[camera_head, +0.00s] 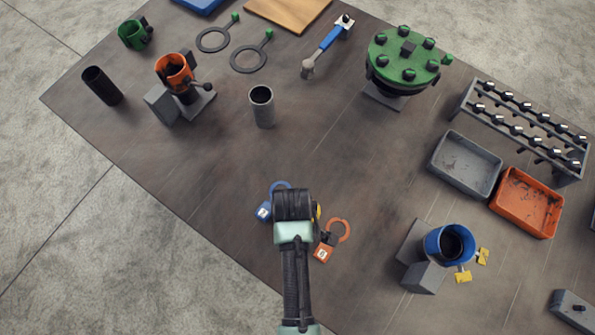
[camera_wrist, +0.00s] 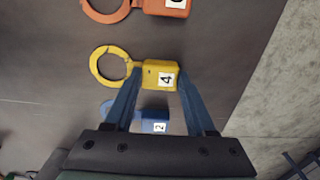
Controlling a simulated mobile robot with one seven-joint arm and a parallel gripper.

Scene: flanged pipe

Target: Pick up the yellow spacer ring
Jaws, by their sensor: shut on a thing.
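The yellow spacer ring (camera_wrist: 111,63) has a flat yellow tag marked 4. In the wrist view the tag lies between the two blue fingers of my gripper (camera_wrist: 160,76), which is shut on it, with the ring sticking out to the left. In the head view my gripper (camera_head: 294,205) covers nearly all of it; only a yellow sliver (camera_head: 318,212) shows at the right. I cannot tell whether it touches the table.
An orange ring (camera_head: 340,229) with tag lies close on one side, a blue ring with tag (camera_head: 264,211) on the other. A blue-collared pipe fixture (camera_head: 444,240) and an orange tray (camera_head: 527,203) stand to the right. The table centre (camera_head: 340,150) is clear.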

